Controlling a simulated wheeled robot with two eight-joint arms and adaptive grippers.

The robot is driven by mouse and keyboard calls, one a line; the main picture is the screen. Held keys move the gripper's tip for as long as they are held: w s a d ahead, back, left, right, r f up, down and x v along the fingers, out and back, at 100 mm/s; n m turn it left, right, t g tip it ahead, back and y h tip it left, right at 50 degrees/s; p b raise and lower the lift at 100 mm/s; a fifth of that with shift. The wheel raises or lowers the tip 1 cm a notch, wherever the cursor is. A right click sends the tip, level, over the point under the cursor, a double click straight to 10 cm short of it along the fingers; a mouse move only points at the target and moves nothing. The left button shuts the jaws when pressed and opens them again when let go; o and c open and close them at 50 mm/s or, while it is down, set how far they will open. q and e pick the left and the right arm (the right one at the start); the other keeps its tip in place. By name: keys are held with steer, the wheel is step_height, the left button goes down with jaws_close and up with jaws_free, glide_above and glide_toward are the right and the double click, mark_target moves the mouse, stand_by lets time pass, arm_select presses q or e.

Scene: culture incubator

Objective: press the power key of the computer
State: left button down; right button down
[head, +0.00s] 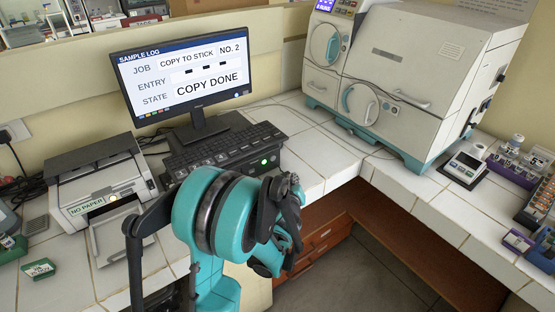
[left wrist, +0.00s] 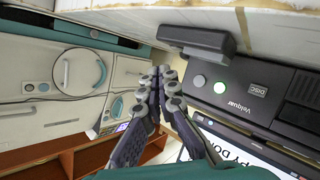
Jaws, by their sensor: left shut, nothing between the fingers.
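The dark computer (head: 240,158) lies flat under the monitor, with a keyboard on or against it. A lit green round spot shows on its front (head: 265,161). I cannot tell which round part is the power key. My left gripper (head: 288,188) is shut and empty, in front of the computer's right end. Its fingertips also show in the left wrist view (left wrist: 160,74), apart from the buttons. My right gripper is out of view.
The monitor (head: 180,75) reads COPY DONE. A dark block (left wrist: 197,40) juts out near the buttons. A printer (head: 100,185) marked NO PAPER stands at left. A large incubator (head: 400,70) stands at right. Tiled counter between computer and incubator is mostly clear.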

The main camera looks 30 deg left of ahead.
mark_target(280, 175)
arm_select(q)
steer(key=shift+w, duration=0.1)
steer(key=w+a, duration=0.1)
steer(key=a, duration=0.3)
steer(key=w+a, duration=0.1)
steer(key=a, duration=0.1)
steer(key=shift+w+a+p, duration=0.3)
steer(key=shift+a, duration=0.05)
steer(key=shift+w+a, duration=0.35)
steer(key=shift+a, duration=0.35)
steer(key=shift+a, duration=0.1)
stand_by(0.6)
steer(key=shift+w+a, duration=0.15)
steer(key=shift+a, duration=0.1)
steer(key=shift+w+a, duration=0.1)
steer(key=shift+a, duration=0.25)
stand_by(0.6)
steer(key=shift+d, duration=0.15)
steer(key=shift+s+d+b, duration=0.3)
steer(key=shift+d+b, duration=0.1)
steer(key=shift+d, duration=0.15)
stand_by(0.3)
